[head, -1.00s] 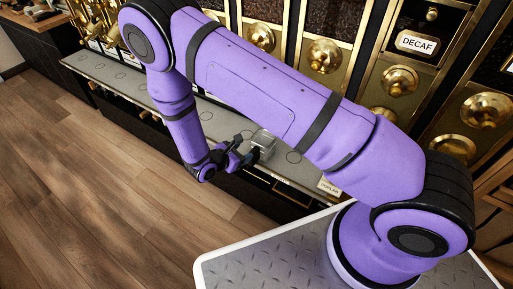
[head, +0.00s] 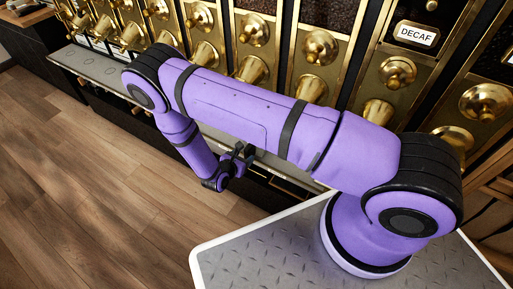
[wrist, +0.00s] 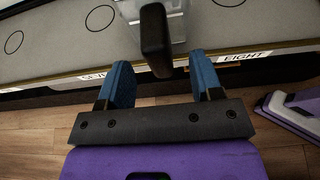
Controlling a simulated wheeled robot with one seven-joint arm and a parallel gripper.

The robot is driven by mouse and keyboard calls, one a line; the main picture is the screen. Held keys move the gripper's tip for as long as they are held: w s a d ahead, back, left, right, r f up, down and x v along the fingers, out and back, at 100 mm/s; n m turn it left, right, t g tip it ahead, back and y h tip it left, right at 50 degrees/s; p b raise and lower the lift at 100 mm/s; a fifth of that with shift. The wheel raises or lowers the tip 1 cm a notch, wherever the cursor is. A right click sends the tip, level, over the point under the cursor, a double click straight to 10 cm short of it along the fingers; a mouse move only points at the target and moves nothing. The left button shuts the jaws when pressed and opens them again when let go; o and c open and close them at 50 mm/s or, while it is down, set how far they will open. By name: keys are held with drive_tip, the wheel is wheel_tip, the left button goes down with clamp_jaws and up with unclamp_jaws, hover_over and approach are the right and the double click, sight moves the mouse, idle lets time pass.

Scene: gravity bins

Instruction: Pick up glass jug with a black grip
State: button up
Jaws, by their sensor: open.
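The glass jug (wrist: 176,27) is clear, and only part of it shows at the top of the wrist view. Its black grip (wrist: 155,42) points toward my gripper, over the front edge of the shelf. My gripper (wrist: 161,82) is open, with one blue-padded finger on each side of the grip's line. The near end of the grip reaches close to the space between the fingertips, with clear room on both sides. In the head view my gripper (head: 242,156) is at the shelf's front edge, and my arm hides the jug.
The grey shelf (head: 100,66) has ring marks and labels along its front edge. Brass-fitted bins (head: 318,52) stand behind it, one marked DECAF. The wooden floor (head: 90,190) in front is clear.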

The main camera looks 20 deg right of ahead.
sight(245, 154)
drive_tip(key=x, duration=0.5)
drive_tip(key=shift+w+r, duration=0.1)
drive_tip(key=shift+w, duration=0.1)
drive_tip(key=shift+c, duration=0.2)
clamp_jaws()
